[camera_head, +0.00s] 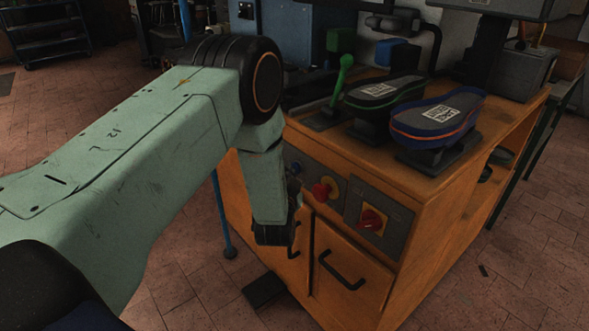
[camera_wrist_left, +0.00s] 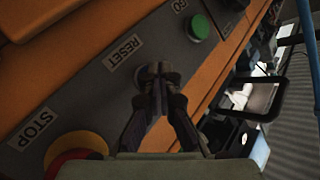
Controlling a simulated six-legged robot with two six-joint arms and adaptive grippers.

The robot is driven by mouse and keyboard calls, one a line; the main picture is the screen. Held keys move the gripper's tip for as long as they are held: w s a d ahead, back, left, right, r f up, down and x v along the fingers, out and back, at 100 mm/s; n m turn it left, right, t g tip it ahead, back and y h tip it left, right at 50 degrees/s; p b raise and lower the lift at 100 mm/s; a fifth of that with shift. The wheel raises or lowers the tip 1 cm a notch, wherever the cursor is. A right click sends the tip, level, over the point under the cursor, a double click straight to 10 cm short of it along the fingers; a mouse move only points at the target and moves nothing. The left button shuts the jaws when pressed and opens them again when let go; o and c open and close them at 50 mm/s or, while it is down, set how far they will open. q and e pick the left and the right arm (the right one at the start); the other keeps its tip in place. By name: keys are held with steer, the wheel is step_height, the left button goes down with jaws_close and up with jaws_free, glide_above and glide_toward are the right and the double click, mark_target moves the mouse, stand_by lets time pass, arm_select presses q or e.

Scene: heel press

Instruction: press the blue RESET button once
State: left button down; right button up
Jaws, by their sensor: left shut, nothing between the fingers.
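The grey control panel (camera_wrist_left: 95,75) fills the upper left of the wrist view, with a white RESET label (camera_wrist_left: 122,51). My left gripper (camera_wrist_left: 155,72) is shut and empty, its fingertips together just beside that label. They cover the spot where the RESET button sits, so the button is hidden there and I cannot tell whether they touch it. In the head view a small blue spot, likely the RESET button (camera_head: 296,168), shows left of the red STOP button (camera_head: 322,190). My left arm hides much of the gripper in the head view. My right gripper is not in view.
The red STOP button (camera_wrist_left: 76,155) and green GO button (camera_wrist_left: 198,27) flank RESET. A red rotary switch (camera_head: 372,219) is on a second panel. Shoe forms and a green-knobbed lever (camera_head: 345,66) stand on the wooden cabinet (camera_head: 450,190); door handles (camera_head: 340,271) stick out below.

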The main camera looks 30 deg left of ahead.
arm_select(q)
steer(key=shift+w+d+r, duration=0.1)
steer(key=shift+w+d, duration=0.05)
steer(key=shift+w, duration=0.1)
stand_by(0.5)
steer(key=shift+s, duration=0.1)
steer(key=shift+s+a+p, duration=0.35)
steer(key=shift+s+p, duration=0.15)
steer(key=shift+s, duration=0.25)
steer(key=shift+s, duration=0.1)
steer(key=shift+s+a+p, duration=0.35)
steer(key=shift+s+p, duration=0.05)
steer(key=shift+s, duration=0.35)
steer(key=shift+s+a+p, duration=0.3)
steer(key=shift+s+p, duration=0.15)
steer(key=shift+s, duration=0.3)
steer(key=shift+s+a+p, duration=0.35)
steer(key=shift+s+p, duration=0.05)
steer(key=shift+s, duration=0.35)
